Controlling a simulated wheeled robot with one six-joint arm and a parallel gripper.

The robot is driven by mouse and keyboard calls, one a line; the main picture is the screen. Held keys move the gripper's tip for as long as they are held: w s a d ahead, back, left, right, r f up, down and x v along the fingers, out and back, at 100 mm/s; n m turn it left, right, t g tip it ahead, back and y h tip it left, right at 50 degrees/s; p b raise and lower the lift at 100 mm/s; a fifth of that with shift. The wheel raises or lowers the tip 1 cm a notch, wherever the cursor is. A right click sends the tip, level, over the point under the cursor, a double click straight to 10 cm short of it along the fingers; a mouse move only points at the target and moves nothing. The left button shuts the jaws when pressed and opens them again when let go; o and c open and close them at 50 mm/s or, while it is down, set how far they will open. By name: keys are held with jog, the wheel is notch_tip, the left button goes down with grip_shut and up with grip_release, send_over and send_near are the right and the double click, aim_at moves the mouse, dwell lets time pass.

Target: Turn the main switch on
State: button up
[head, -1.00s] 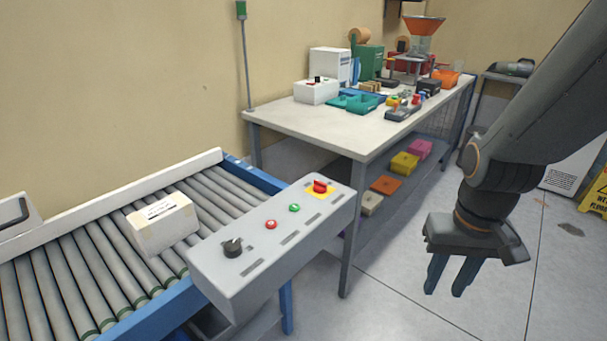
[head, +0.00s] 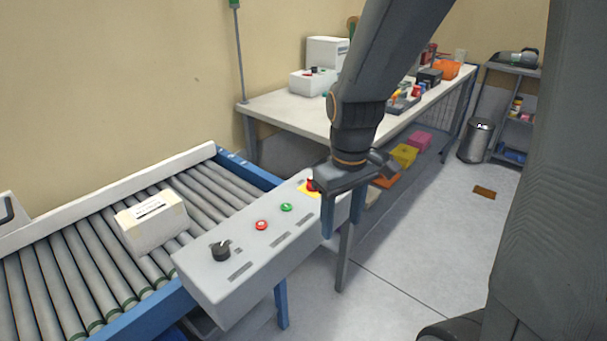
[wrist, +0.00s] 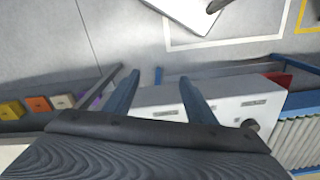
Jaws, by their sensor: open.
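No readable label tells which is the main switch. My gripper (head: 341,220) is open and empty, fingers pointing down, beside the box's far end. It partly hides the red switch. In the wrist view, the box (wrist: 232,107) shows beyond and between the blue fingers (wrist: 160,82), with a dark knob (wrist: 250,125) at its right.
A white carton (head: 152,225) sits on the conveyor rollers (head: 60,270) left of the box. A workbench (head: 285,107) with tools stands behind, partly hidden by my arm. Coloured bins (head: 403,155) are under it. The floor to the right is open, with a trash bin (head: 474,142) farther back.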

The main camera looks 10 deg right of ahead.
jog(key=w+r+n, duration=0.1)
jog(key=w+n, duration=0.1)
jog(key=w, duration=0.1)
jog(key=w+r+n+p, duration=0.1)
jog(key=w+n, duration=0.2)
jog(key=w+r+n, duration=0.1)
jog(key=w+n, duration=0.1)
jog(key=w, duration=0.2)
jog(key=shift+a+n+p, duration=0.3)
jog(key=shift+p, duration=0.05)
jog(key=w+n, duration=0.2)
jog(key=w, duration=0.1)
jog(key=w+r+n+p, duration=0.1)
jog(key=w+n, duration=0.2)
jog(key=w+r+n, duration=0.1)
jog(key=w+n, duration=0.2)
jog(key=shift+w+a+p, duration=0.1)
jog(key=shift+w+p, duration=0.05)
jog(key=shift+p, duration=0.15)
jog(key=shift+w+n, duration=0.25)
jog(key=shift+n, duration=0.25)
jog(key=shift+f, duration=0.25)
jog(key=shift+w+f+p, duration=0.1)
jog(key=shift+f+p, duration=0.85)
jog(key=shift+f, duration=2.65)
jog(key=c, duration=1)
jog(key=shift+o, duration=0.2)
